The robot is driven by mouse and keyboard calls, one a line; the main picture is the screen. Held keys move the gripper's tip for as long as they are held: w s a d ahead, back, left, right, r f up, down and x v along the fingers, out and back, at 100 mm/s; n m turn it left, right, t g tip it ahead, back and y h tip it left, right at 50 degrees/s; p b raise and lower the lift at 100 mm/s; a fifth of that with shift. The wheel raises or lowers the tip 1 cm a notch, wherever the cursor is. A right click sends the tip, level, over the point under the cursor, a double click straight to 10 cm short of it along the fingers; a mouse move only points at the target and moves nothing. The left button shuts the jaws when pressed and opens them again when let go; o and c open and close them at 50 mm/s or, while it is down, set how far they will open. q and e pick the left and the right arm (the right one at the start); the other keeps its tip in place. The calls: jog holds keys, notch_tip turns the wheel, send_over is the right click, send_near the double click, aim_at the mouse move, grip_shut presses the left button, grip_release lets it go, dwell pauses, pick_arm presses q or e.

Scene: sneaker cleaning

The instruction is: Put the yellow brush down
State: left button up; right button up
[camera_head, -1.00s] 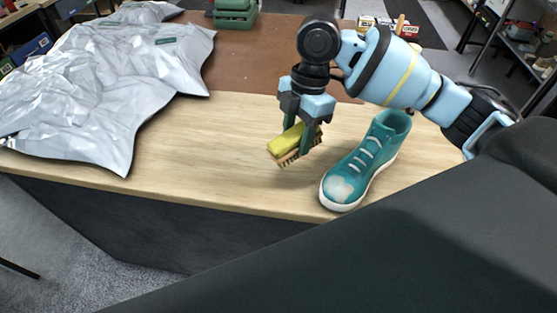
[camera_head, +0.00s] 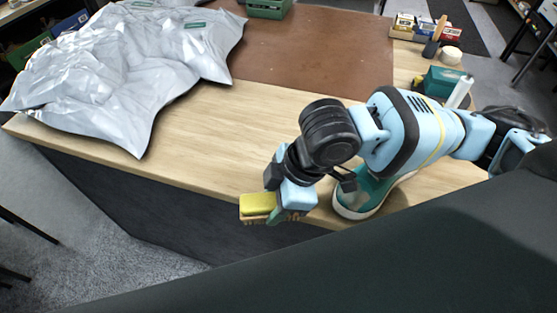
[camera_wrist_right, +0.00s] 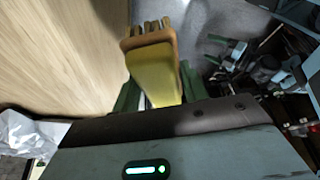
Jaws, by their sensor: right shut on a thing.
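The yellow brush (camera_head: 258,205) has a yellow back and brown bristles. My right gripper (camera_head: 284,212) is shut on it and holds it at the front edge of the wooden table (camera_head: 200,140). In the right wrist view the brush (camera_wrist_right: 153,75) sits between the green fingers (camera_wrist_right: 155,92), its bristle end pointing away from the wrist, with table on one side and floor on the other. A teal sneaker (camera_head: 362,195) stands right of the gripper, largely hidden behind my right arm.
Crumpled silver-grey bags (camera_head: 120,75) cover the table's left side. A brown mat (camera_head: 320,50) lies at the back. Small boxes (camera_head: 404,25) and a green container (camera_head: 440,82) stand at the right. The table's middle is clear.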

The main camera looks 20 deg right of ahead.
jog(key=w+d, duration=0.2)
jog(key=w, duration=0.2)
jog(key=w+d+f, duration=0.1)
jog(key=w+d, duration=0.1)
jog(key=w, duration=0.3)
jog(key=w+d+b, duration=0.1)
jog(key=w, duration=0.4)
jog(key=shift+w+d+f, duration=0.15)
jog(key=shift+d+f, duration=0.05)
jog(key=shift+d, duration=0.2)
pick_arm(q)
jog(key=shift+s+d+f, duration=0.15)
jog(key=shift+s+f, duration=0.3)
jog(key=shift+f, duration=0.05)
pick_arm(e)
jog(key=shift+f, duration=1.75)
jog(key=shift+f, duration=0.15)
jog(key=o, duration=0.8)
pick_arm(q)
jog(key=shift+d, duration=0.1)
pick_arm(e)
jog(key=shift+o, duration=0.4)
pick_arm(q)
jog(key=shift+w+a+r+p, duration=0.2)
jog(key=shift+r+p, duration=0.05)
jog(key=shift+p, duration=0.05)
pick_arm(e)
jog(key=v, duration=1.2)
